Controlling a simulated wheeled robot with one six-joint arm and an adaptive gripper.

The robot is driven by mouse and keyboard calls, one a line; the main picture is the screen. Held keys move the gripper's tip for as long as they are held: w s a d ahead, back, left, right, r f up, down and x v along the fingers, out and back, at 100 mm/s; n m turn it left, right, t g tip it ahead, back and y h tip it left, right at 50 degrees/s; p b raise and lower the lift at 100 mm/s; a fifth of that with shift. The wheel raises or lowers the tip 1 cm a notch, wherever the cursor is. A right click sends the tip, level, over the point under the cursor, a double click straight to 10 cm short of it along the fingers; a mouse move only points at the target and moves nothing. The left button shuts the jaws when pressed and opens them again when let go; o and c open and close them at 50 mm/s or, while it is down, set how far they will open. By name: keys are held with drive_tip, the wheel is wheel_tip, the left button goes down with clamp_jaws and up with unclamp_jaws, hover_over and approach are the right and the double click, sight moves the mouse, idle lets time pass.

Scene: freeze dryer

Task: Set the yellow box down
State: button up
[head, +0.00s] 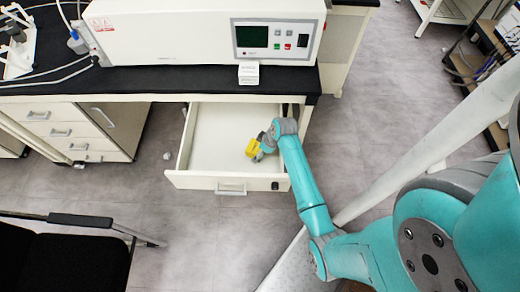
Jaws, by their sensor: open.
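The yellow box (253,147) is in the head view, at the right part of the open white drawer (231,182) under the bench. My gripper (262,152) is right beside it, reaching over the drawer from the right. The gripper is open. My wrist and gripper hide part of the box's right side. I cannot tell from this view whether the box touches the drawer floor or the fingers.
The freeze dryer (190,35) with its control panel stands on the black bench top (180,78) above the drawer. A drawer cabinet (75,130) stands to the left. A black chair (60,235) is at the lower left. The drawer's left part is empty.

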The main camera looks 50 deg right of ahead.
drive_tip(key=v, duration=1.2)
drive_tip(key=shift+r, duration=0.1)
